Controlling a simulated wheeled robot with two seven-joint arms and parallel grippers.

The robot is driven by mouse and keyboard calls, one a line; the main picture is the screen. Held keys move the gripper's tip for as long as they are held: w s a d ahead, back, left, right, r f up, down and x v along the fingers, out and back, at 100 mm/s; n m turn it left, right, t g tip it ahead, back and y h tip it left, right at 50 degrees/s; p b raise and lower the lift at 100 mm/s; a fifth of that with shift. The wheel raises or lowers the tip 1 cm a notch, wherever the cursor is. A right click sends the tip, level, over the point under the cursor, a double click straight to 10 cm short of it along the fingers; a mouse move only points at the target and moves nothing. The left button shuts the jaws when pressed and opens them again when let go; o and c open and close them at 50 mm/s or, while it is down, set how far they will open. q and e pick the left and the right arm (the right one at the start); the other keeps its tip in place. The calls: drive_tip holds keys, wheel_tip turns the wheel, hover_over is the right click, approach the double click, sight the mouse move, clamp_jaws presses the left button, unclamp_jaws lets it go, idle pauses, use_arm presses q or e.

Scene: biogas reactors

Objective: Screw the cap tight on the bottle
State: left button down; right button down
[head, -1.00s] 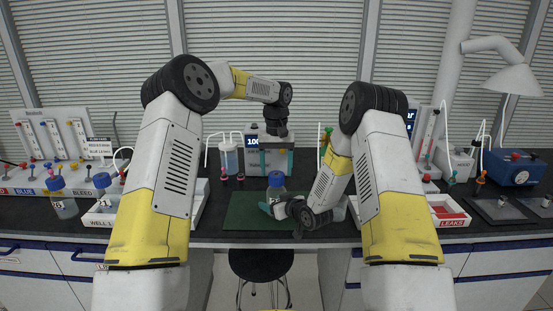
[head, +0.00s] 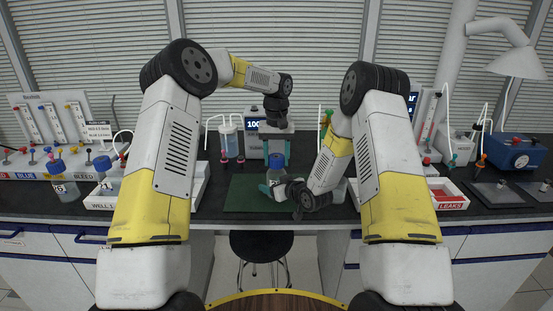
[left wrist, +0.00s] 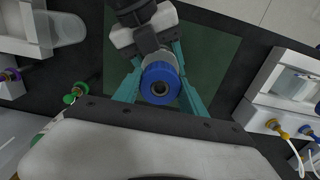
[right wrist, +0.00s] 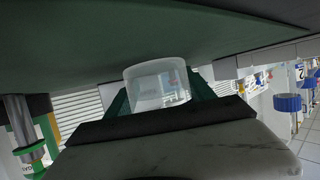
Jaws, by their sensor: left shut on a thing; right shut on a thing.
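The bottle (head: 277,174) stands over the green mat (head: 240,195), with the blue cap (head: 276,160) at its top. My left gripper (head: 277,155) points straight down and is shut on the cap. The left wrist view shows the cap (left wrist: 162,83) from above between its teal fingers. My right gripper (head: 274,184) comes in from the right, low over the mat, and is shut on the bottle's body. In the right wrist view the clear bottle (right wrist: 157,84) sits between the teal fingers. The cap's thread is hidden, so how tight it sits cannot be told.
A bottle with a blue cap (head: 64,187) stands at the left beside a white tray labelled WELL 1 (head: 101,203). A lit display device (head: 256,143) stands just behind the mat. A red LEAKS tray (head: 449,198) is at the right. The mat's left part is clear.

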use_arm(q)
drive_tip(key=m, duration=0.5)
drive_tip(key=c, duration=0.6)
unclamp_jaws()
drive_tip(key=shift+c, duration=0.2)
drive_tip(key=shift+r, duration=2.25)
drive_tip(key=shift+c, duration=0.4)
